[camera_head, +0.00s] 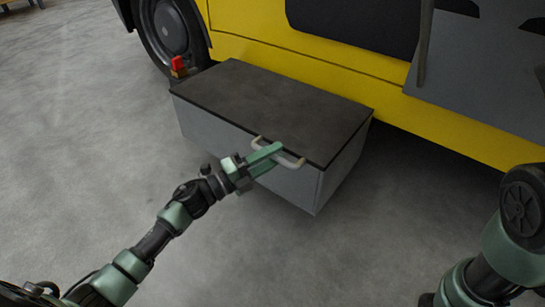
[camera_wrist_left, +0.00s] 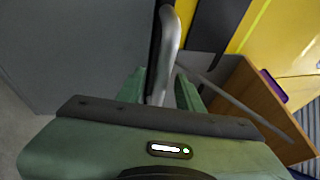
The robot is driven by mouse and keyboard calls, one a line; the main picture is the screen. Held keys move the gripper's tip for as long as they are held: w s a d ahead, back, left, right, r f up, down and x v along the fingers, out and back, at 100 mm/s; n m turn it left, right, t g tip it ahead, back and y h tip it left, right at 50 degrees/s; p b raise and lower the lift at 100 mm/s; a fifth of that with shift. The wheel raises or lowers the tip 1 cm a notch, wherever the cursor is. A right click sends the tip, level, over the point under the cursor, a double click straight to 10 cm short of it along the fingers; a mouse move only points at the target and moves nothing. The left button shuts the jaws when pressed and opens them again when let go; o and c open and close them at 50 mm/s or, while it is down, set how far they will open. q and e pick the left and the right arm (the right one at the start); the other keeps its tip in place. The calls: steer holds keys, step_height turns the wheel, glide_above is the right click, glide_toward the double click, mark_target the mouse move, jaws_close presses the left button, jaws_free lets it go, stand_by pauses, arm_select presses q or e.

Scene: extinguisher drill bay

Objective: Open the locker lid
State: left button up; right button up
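The locker (camera_head: 240,150) is a grey box beside the yellow vehicle in the head view. Its dark lid (camera_head: 275,100) lies flat and closed on top. A pale bar handle (camera_head: 290,162) sits at the lid's front edge; the fingers hide its middle part. My left gripper (camera_head: 267,159) is at this handle with its green fingers spread, one on each side of the bar. In the left wrist view the handle (camera_wrist_left: 168,45) runs between the two fingertips (camera_wrist_left: 160,90), with gaps beside it. My right gripper is out of view; only part of that arm shows at right.
A grey panel (camera_head: 480,75) juts out at upper right. Open concrete floor (camera_head: 90,130) lies left and in front.

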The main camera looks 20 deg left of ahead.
arm_select(q)
jaws_close()
stand_by(1.4)
